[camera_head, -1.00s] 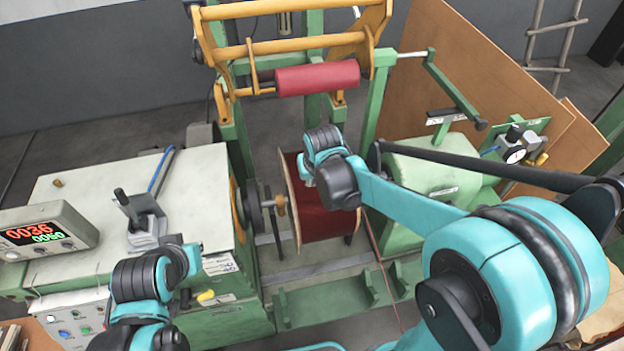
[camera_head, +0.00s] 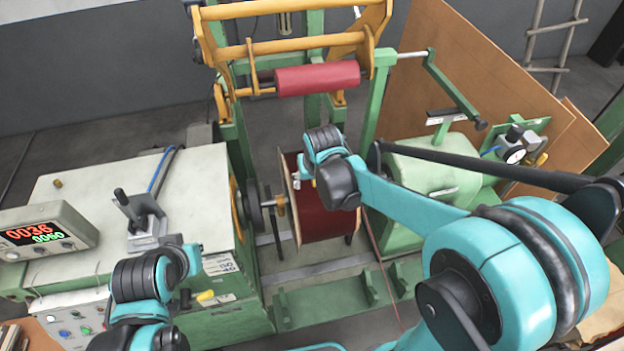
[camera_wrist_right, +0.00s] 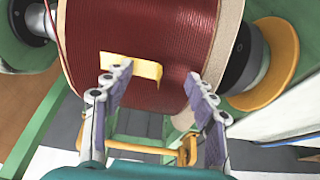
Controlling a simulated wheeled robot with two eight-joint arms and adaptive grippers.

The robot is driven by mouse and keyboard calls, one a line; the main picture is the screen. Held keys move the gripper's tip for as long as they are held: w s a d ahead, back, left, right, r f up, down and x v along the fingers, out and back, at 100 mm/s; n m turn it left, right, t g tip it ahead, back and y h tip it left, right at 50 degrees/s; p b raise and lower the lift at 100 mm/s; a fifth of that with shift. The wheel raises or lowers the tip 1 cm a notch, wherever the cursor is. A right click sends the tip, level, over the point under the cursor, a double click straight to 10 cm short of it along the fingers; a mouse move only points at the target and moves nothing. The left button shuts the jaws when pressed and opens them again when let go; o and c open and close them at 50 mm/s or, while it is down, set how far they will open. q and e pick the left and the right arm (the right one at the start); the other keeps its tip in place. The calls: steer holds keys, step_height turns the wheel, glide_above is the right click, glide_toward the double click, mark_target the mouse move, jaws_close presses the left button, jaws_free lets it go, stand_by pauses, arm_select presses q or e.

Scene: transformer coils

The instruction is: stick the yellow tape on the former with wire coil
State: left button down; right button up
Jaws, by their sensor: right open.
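The former with its dark red wire coil (camera_head: 327,222) sits on the winding machine's spindle, with a pale flange on its left. In the right wrist view the coil (camera_wrist_right: 165,32) fills the top, beside its pale flange. The yellow tape (camera_wrist_right: 146,68) lies against the windings as a short strip, with one end bent down. My right gripper (camera_wrist_right: 158,80) is open at the coil, its left fingertip overlapping the tape's lower left part in view. In the head view my right gripper (camera_head: 297,178) is largely hidden by its wrist. My left arm is at the lower left; its gripper is not discernible.
A red roller (camera_head: 318,78) on a yellow frame hangs above the coil. A cabinet (camera_head: 120,200) with a lever and a counter box (camera_head: 45,233) stands to the left. A green tailstock (camera_head: 435,165) stands to the right. Green rails (camera_head: 330,302) run below the coil.

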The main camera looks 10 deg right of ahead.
steer(key=shift+r, duration=0.15)
stand_by(0.3)
steer(key=shift+r+p, duration=1.85)
steer(key=shift+r, duration=0.55)
steer(key=shift+f, duration=0.1)
